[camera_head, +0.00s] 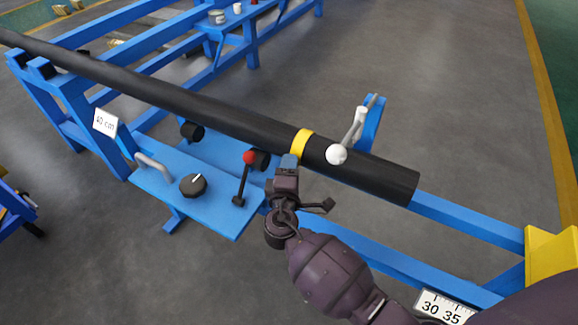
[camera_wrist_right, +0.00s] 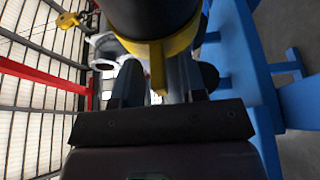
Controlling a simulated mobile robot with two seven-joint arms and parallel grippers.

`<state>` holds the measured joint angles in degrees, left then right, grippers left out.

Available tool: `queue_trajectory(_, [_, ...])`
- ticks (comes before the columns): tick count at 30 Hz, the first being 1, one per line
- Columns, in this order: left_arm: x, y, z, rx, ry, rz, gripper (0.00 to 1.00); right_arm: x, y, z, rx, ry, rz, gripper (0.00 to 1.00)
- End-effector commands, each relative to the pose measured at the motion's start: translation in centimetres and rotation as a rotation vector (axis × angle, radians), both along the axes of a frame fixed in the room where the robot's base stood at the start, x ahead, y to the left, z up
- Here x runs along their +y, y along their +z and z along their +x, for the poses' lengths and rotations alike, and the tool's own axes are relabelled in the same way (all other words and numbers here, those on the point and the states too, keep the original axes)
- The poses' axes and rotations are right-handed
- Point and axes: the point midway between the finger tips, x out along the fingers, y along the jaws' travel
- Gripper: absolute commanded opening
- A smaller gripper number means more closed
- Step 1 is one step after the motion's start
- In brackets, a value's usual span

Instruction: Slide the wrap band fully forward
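The yellow wrap band (camera_head: 301,143) sits around the long black pipe (camera_head: 240,123), some way in from the pipe's near right end. It also shows in the right wrist view (camera_wrist_right: 157,62), with a narrow tab hanging from its underside. My right gripper (camera_head: 289,163) is just below the band on the near side of the pipe. The fingertip contact is partly hidden. My left gripper is not in view.
A white ball-ended lever (camera_head: 337,154) stands beside the pipe, right of the band. A blue panel (camera_head: 218,208) with a black knob (camera_head: 193,185) and a red-topped lever (camera_head: 249,157) lies left of my right gripper. A yellow block (camera_head: 551,262) is at the right.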

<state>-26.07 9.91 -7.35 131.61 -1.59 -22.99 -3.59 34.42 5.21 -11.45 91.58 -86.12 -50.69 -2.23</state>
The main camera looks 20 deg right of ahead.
Motion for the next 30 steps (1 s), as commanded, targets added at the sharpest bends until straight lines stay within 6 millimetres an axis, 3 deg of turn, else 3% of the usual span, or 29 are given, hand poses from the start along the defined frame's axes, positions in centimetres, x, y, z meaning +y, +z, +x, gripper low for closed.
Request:
queue_trajectory(11, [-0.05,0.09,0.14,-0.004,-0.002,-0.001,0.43,-0.2,0.02,0.36,0.0,0.0,0.001,0.37])
queue_trajectory(18, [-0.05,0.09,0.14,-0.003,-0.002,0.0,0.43,-0.18,0.01,0.34,0.0,0.0,0.001,0.0])
queue_trajectory(30, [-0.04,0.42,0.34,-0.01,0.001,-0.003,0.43,-0.9,0.02,-0.54,0.001,0.0,0.0,0.0])
